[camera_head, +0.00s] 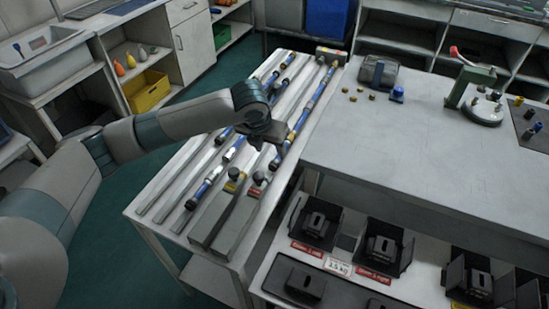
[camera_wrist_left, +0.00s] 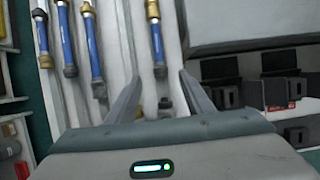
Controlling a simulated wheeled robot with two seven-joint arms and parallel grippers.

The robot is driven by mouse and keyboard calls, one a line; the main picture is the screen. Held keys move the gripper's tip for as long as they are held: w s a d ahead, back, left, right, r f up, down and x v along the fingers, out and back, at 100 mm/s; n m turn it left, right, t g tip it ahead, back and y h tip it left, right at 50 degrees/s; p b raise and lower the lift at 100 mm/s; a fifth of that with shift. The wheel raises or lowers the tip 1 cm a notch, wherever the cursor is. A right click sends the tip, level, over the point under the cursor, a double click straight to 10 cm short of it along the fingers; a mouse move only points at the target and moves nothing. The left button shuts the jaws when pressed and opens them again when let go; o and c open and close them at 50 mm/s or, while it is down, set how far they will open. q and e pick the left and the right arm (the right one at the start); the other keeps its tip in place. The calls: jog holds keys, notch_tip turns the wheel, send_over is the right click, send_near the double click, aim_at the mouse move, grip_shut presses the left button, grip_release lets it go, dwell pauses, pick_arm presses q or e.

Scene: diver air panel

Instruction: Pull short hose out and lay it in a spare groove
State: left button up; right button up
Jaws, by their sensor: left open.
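Several blue hoses with brass and dark end fittings lie in the long grooves of a pale rack (camera_head: 160,196). One blue hose (camera_head: 320,88) lies along the right side; another (camera_head: 205,187) lies on the left. I cannot tell for sure which is the short one. My left gripper (camera_head: 256,146) is above the rack's middle and hides part of it. In the left wrist view the gripper (camera_wrist_left: 160,76) is open, with no hose visibly held. The dark end of a blue hose (camera_wrist_left: 157,42) shows between and beyond its fingertips. My right gripper is not seen.
Two grey blocks with black knobs (camera_head: 236,174) stand at the rack's near end. A grey bench (camera_head: 420,150) adjoins on the right, with a green hand press (camera_head: 478,85) and small fittings on it. Black holders (camera_head: 315,222) with red labels stand below the bench.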

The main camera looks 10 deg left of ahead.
aim_at(275, 160)
pick_arm(q)
jog(key=p+x, duration=0.1)
jog(key=x, duration=0.8)
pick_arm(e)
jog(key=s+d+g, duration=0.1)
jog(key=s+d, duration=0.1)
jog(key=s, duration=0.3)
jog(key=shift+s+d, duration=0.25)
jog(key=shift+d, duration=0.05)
pick_arm(q)
grip_shut()
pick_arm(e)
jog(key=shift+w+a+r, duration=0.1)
